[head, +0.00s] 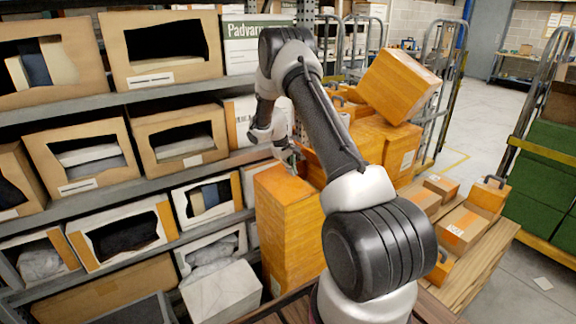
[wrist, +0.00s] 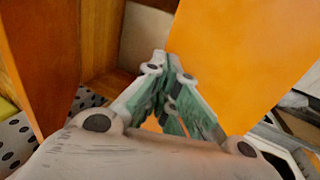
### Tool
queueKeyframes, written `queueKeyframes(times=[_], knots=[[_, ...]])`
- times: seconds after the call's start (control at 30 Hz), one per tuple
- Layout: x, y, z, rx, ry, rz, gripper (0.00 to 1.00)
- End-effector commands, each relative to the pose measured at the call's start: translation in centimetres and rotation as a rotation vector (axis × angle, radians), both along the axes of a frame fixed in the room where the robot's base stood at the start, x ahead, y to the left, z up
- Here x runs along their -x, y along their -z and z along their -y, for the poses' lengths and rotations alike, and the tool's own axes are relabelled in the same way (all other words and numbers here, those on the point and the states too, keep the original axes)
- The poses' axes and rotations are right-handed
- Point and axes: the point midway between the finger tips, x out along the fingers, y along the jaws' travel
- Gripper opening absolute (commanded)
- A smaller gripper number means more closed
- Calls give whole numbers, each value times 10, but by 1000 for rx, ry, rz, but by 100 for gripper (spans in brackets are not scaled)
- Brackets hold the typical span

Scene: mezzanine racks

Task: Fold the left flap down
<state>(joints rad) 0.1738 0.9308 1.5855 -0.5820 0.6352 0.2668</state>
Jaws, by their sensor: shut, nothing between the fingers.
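A tall orange carton (head: 290,215) stands in front of the shelving in the head view, with my gripper (head: 290,155) at its top edge. In the wrist view my gripper (wrist: 168,62) has its green-padded fingers together and empty. A large bright orange panel (wrist: 240,50) rises just right of the fingertips. A darker orange-brown panel (wrist: 40,60) stands at the left. Which of these panels is the left flap, I cannot tell. Whether the fingertips touch the bright panel is also unclear. My arm hides part of the carton's top in the head view.
Shelving with open-fronted cartons (head: 160,45) runs along the left. A tilted orange box (head: 398,85) lies on stacked orange boxes behind my arm. A wooden pallet (head: 482,262) with small boxes is at right, near a cart with green crates (head: 545,155). Floor between the carts is open.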

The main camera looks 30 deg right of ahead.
Motion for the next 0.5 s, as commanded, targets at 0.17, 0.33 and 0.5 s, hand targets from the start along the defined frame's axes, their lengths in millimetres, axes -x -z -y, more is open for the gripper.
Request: queueKeyframes(times=[0.17, 0.33, 0.5], knots=[[0, 10, 3, 1, -1, 0, 0], [0, 15, 4, 1, 0, 0, 0], [0, 17, 5, 1, 0, 0, 0]])
